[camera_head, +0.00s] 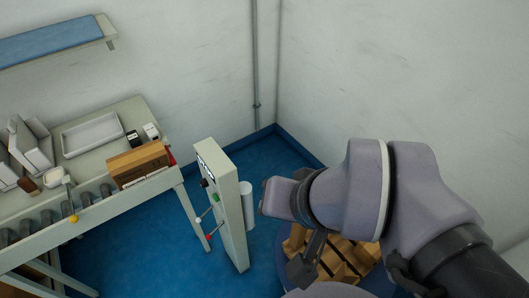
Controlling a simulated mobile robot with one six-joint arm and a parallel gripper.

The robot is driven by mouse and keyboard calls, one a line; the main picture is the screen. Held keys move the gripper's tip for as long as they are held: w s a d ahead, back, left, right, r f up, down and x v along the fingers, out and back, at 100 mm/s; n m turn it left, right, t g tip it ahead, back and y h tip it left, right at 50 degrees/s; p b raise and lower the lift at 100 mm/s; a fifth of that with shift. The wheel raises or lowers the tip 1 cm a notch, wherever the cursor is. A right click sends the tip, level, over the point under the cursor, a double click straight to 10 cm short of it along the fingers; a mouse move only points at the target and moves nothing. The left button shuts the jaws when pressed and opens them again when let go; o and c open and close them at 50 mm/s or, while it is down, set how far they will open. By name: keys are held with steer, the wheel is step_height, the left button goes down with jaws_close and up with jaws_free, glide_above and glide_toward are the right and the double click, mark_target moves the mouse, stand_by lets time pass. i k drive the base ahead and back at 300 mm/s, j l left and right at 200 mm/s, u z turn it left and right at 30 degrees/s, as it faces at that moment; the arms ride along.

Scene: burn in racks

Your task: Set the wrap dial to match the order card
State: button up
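A pale upright control post (233,220) stands on the blue floor near the middle of the view. Its narrow left face carries a small black knob (204,183), which may be the wrap dial, with a white marked patch above it and a green button (216,198) below. The knob's setting is too small to read. No order card can be made out for certain. My gripper (302,270), a dark part below my wrist, is right of the post and apart from it, over a wooden pallet. Its fingers are not clear, and I cannot tell whether it is open.
The wooden pallet (335,262) sits on a round blue base, partly hidden by my arm. At left, a pale bench with rollers (88,193) bears a brown carton (138,163), a white tray (91,134) and small items. Blue floor lies clear between bench and post.

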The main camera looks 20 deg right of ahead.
mark_target(203, 183)
steer(key=j+u, duration=0.15)
steer(key=u, duration=0.3)
steer(key=j+u, duration=0.2)
steer(key=u, duration=0.2)
steer(key=j+u, duration=0.15)
steer(key=u, duration=0.3)
steer(key=j+u, duration=0.2)
steer(key=u, duration=0.25)
steer(key=j+u, duration=0.15)
steer(key=u, duration=0.25)
steer(key=z, duration=2.25)
